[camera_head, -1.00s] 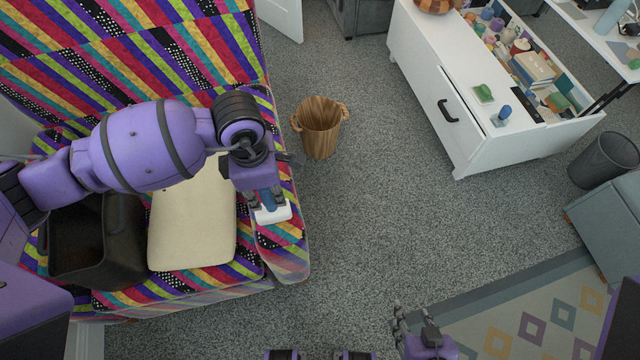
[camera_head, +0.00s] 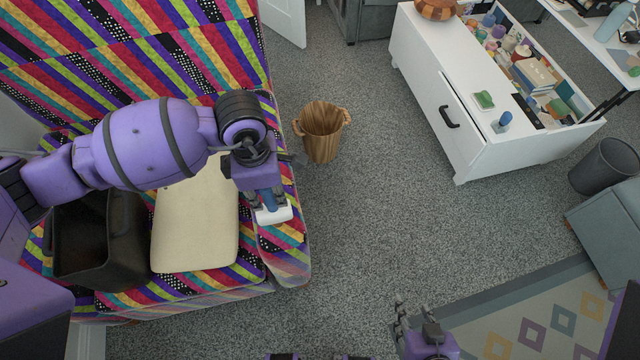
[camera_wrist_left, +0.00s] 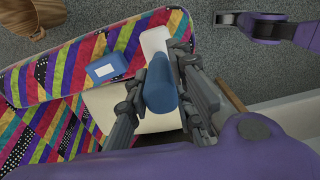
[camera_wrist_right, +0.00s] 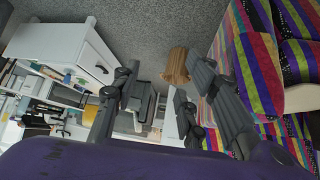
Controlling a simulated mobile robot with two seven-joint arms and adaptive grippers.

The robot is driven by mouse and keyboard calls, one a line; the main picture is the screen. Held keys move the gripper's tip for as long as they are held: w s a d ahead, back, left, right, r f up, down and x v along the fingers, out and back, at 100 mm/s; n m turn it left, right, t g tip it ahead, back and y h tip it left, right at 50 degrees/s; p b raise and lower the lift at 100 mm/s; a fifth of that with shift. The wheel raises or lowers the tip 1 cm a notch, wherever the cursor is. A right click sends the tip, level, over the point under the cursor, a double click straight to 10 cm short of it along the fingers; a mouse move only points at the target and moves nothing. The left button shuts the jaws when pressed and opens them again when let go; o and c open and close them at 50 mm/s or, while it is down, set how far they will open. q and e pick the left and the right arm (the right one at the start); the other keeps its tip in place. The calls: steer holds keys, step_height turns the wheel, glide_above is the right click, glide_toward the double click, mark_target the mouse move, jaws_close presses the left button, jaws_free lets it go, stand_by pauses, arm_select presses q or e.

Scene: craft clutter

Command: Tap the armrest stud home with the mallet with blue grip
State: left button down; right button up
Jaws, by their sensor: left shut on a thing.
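My left gripper (camera_head: 267,200) is shut on the mallet with the blue grip (camera_wrist_left: 161,88), above the striped sofa's armrest (camera_head: 283,262). The mallet's white head (camera_head: 273,215) sticks out past the fingers and also shows in the left wrist view (camera_wrist_left: 155,42). In that view a blue block with a pale top (camera_wrist_left: 106,68), perhaps the armrest stud, sits on the armrest left of the mallet, apart from it. My arm hides it in the head view. My right gripper (camera_head: 402,318) is open and empty over the floor; its spread fingers show in the right wrist view (camera_wrist_right: 165,85).
A cream cushion (camera_head: 195,220) and a dark open bin (camera_head: 125,235) are on the sofa. A wooden basket (camera_head: 322,135) stands on the floor beside the armrest. A white cabinet (camera_head: 440,65) with an open, cluttered drawer is at the right. The carpet between is clear.

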arm_select(q)
steer(key=shift+f, duration=0.15)
steer(key=shift+s, duration=0.1)
steer(key=shift+r, duration=0.55)
step_height(320, 180, up, 4)
steer(key=shift+p, duration=1.2)
arm_select(e)
steer(key=shift+t, duration=0.4)
steer(key=w+r, duration=0.1)
steer(key=r, duration=0.1)
steer(key=w+r, duration=0.1)
steer(key=shift+w+r, duration=0.35)
steer(key=shift+s+f, duration=0.2)
steer(key=shift+s, duration=0.35)
